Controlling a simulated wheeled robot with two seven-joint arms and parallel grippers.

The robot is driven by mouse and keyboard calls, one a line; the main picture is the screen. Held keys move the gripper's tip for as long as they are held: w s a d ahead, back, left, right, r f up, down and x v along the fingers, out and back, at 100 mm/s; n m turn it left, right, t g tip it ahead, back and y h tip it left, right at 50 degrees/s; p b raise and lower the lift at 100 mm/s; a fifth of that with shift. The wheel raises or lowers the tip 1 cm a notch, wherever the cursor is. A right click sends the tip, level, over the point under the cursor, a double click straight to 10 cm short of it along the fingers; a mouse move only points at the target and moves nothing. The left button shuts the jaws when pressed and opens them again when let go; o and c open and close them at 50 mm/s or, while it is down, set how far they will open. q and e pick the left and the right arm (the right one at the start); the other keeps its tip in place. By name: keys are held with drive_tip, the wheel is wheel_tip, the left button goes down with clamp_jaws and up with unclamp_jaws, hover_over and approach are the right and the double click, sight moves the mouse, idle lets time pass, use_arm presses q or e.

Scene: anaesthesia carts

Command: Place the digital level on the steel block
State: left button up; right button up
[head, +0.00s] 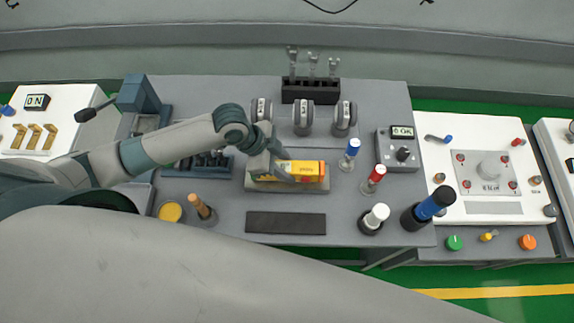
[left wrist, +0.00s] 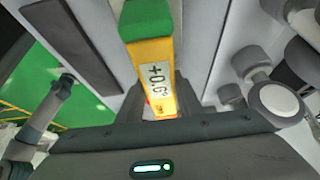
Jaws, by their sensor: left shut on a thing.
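The digital level (head: 308,170) is a yellow bar with a display and a green end. My left gripper (head: 284,174) is shut on it. In the left wrist view the level (left wrist: 154,65) lies between the two fingers (left wrist: 158,98), with its display facing the camera. A pale flat block, which looks like the steel block (head: 262,186), lies directly below the level on the grey bench. The level and the fingers hide part of its top. I cannot tell whether the level touches it. My right gripper is not in view.
A dark flat bar (head: 286,223) lies in front of the block. Several upright tools with blue, red and white tops, such as the red one (head: 374,178), stand to the right. Round-headed grey instruments (head: 303,117) and a black rack (head: 311,91) stand behind.

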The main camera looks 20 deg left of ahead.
use_arm(q)
drive_tip(key=shift+f, duration=0.25)
drive_tip(key=o, duration=1.2)
drive_tip(key=shift+r, duration=0.15)
drive_tip(key=b+v, duration=0.2)
drive_tip(key=v, duration=0.9)
drive_tip(key=shift+r, duration=0.1)
drive_tip(key=shift+s+a+r, duration=0.1)
drive_tip(key=shift+a+r, duration=0.1)
drive_tip(key=shift+r, duration=0.15)
